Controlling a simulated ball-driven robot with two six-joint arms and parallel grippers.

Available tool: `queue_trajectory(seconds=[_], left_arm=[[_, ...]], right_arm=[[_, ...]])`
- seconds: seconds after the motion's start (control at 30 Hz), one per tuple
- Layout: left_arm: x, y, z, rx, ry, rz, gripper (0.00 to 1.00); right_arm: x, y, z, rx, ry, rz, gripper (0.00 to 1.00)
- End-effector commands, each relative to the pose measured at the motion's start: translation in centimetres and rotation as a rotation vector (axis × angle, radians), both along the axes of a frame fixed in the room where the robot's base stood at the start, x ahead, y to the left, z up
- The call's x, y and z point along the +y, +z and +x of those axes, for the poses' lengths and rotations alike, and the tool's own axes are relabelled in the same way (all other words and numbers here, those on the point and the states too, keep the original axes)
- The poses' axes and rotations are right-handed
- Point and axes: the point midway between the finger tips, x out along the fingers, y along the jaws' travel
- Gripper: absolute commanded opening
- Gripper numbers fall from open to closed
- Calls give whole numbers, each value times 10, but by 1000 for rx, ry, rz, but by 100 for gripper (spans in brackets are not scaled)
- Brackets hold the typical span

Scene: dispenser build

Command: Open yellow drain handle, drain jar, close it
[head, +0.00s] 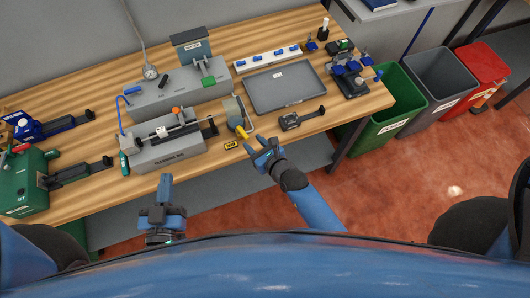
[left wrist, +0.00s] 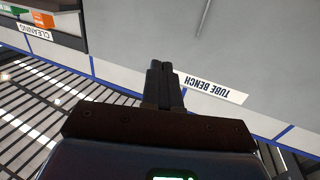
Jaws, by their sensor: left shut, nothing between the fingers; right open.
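A small yellow handle (head: 242,132) sits at the front end of a grey jar-like body (head: 234,112) near the middle of the wooden bench; the body's details are too small to make out. My right gripper (head: 262,149) is open and empty, just right of and in front of the yellow handle, apart from it, near the bench's front edge. My left gripper (head: 166,184) is shut and empty in front of the bench. Its closed fingers (left wrist: 163,76) also show in the left wrist view, with nothing between them.
A grey machine (head: 168,150) stands left of the jar, and a grey tray (head: 284,90) lies behind it to the right. A black device (head: 302,118) is on the bench to the right. Green (head: 401,103), grey and red bins stand beyond the bench's right end.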

Motion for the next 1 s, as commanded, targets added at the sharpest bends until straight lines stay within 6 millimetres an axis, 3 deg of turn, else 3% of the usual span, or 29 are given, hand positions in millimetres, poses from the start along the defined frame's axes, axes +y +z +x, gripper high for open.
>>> queue_trajectory(seconds=[0.2,0.4,0.83,0.87,1.0], left_arm=[[0,-4,0,0,0,0,0],[0,-7,0,0,0,0,0],[0,-8,0,0,0,0,0],[0,-8,0,0,0,0,2],[-3,-13,0,-1,-13,0,23]], right_arm=[[-19,12,-30,1,-1,-1,43],[-30,22,-47,0,-1,0,43],[-34,26,-53,0,0,0,43],[-34,26,-53,0,0,0,43],[-36,21,-52,1,-8,0,43]])
